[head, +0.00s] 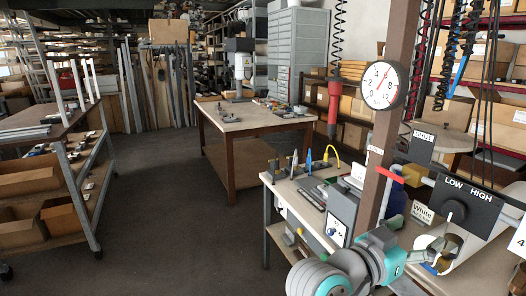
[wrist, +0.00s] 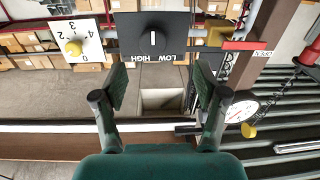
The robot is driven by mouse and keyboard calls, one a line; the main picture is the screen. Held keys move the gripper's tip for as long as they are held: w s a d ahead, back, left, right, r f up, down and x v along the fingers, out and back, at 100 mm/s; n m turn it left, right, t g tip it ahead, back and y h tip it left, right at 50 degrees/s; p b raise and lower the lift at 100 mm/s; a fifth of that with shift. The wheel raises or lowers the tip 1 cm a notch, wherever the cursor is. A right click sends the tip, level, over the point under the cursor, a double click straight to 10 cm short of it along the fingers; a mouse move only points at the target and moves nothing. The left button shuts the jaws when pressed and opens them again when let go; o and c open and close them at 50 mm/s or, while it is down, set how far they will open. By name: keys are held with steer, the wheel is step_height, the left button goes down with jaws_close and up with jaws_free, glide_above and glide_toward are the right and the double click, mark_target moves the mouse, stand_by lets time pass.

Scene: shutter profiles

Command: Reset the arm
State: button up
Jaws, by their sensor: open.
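My gripper (wrist: 162,88) is open and empty in the wrist view, with its two dark fingers spread apart. Beyond the fingers, the black LOW/HIGH switch panel (wrist: 155,32) appears upside down, apart from the fingers as far as I can tell. In the head view my teal and grey arm reaches in from the bottom toward the lower right. The gripper end there is partly hidden among the fixtures, below the LOW/HIGH panel (head: 470,199).
A round gauge (head: 384,86) hangs on a brown post (head: 401,45) close to my arm. A white dial with a yellow knob (wrist: 73,47) is beside the switch panel. A red-handled tool (head: 333,108) hangs from a coiled cord. Open floor (head: 185,225) lies left of the workbench.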

step_height(320, 180, down, 16)
steer(key=a+n+t+y, duration=0.3)
steer(key=n+t+y, duration=0.25)
steer(key=n, duration=0.45)
steer(key=s+a+f+n+t+y, duration=0.1)
steer(key=s+a+f+n+y, duration=0.2)
steer(key=f, duration=0.4)
steer(key=s+a+f+n+t+y, duration=0.1)
steer(key=s+a+f+n+y, duration=0.1)
steer(key=s+f+y, duration=0.35)
steer(key=s+a+f+y, duration=0.1)
steer(key=s+a+f, duration=0.15)
steer(key=s, duration=0.45)
steer(key=s+a+f+y, duration=0.1)
steer(key=s+f, duration=0.3)
steer(key=s, duration=0.4)
steer(key=s+r+m, duration=0.2)
steer(key=s+r, duration=0.1)
steer(key=s, duration=1)
steer(key=shift+a+r+y, duration=0.35)
steer(key=shift+a+y, duration=0.05)
steer(key=shift+a, duration=0.05)
